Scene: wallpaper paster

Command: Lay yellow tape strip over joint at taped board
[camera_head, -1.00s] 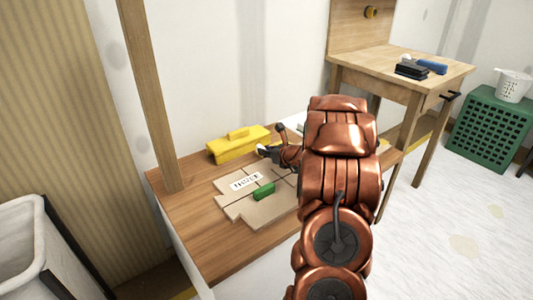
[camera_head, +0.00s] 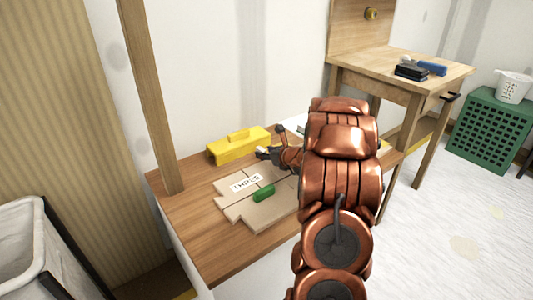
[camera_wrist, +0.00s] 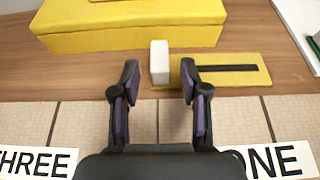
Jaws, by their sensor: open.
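The yellow strip (camera_wrist: 235,70) has a dark bar along it and lies flat on the wooden top. A small upright white block (camera_wrist: 159,62) stands at its left end. My gripper (camera_wrist: 160,80) is open, with its fingertips on either side of the white block's line and the block showing in the gap; contact cannot be told. In the head view my gripper (camera_head: 266,153) is small beside the board. The tan board (camera_head: 258,208) has dark joint lines and white labels; THREE (camera_wrist: 38,162) and ONE (camera_wrist: 275,161) show in the wrist view.
A yellow box (camera_head: 238,145) stands behind the strip, close to my gripper. A green block (camera_head: 263,193) lies on the board. A wooden post (camera_head: 151,95) rises at the left of the bench (camera_head: 190,220). A taller table (camera_head: 440,72) stands to the right.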

